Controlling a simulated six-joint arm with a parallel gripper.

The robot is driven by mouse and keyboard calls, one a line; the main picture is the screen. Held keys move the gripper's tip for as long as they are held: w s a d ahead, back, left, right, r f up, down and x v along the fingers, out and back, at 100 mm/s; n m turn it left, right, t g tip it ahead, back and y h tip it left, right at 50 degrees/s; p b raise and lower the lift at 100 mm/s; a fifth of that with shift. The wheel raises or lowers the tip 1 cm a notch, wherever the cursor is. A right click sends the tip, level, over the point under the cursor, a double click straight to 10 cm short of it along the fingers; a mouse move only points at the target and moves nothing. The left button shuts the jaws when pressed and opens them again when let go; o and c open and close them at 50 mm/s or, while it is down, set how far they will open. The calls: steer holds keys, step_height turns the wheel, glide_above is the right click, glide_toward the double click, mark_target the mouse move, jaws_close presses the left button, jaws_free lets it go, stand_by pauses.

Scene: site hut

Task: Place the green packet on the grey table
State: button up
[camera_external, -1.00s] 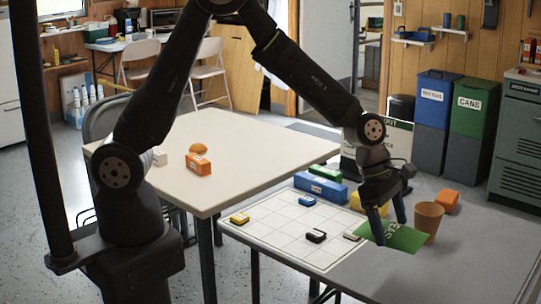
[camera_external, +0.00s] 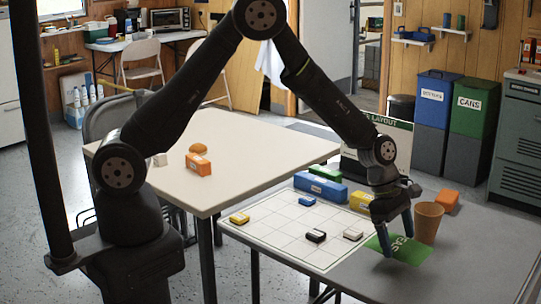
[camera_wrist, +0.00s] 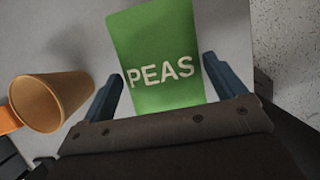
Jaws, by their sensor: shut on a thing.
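The green packet (camera_external: 412,252), lettered PEAS, is between the two fingers of my gripper (camera_external: 397,244) in the external view. In the wrist view the packet (camera_wrist: 150,35) lies between the fingertips of my gripper (camera_wrist: 163,67), which is shut on it. The packet is over the front part of the grey table (camera_external: 460,262), right of the white grid mat. I cannot tell whether its underside touches the table. The grey table (camera_wrist: 70,30) also shows around the packet in the wrist view.
An orange-brown cup (camera_external: 428,222) stands close right of my gripper, with an orange block (camera_external: 447,199) behind it. The grid mat (camera_external: 270,228) holds several small blocks. Blue (camera_external: 320,189) and yellow (camera_external: 361,201) things stand behind. The table's front right is bare.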

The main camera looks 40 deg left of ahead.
mark_target(394, 239)
steer(key=shift+f, duration=1.95)
steer(key=shift+f, duration=0.15)
steer(key=o, duration=0.9)
steer(key=shift+o, duration=0.2)
steer(key=v, duration=1.2)
steer(key=x, duration=1.1)
steer(key=shift+d, duration=0.25)
steer(key=shift+r, duration=0.55)
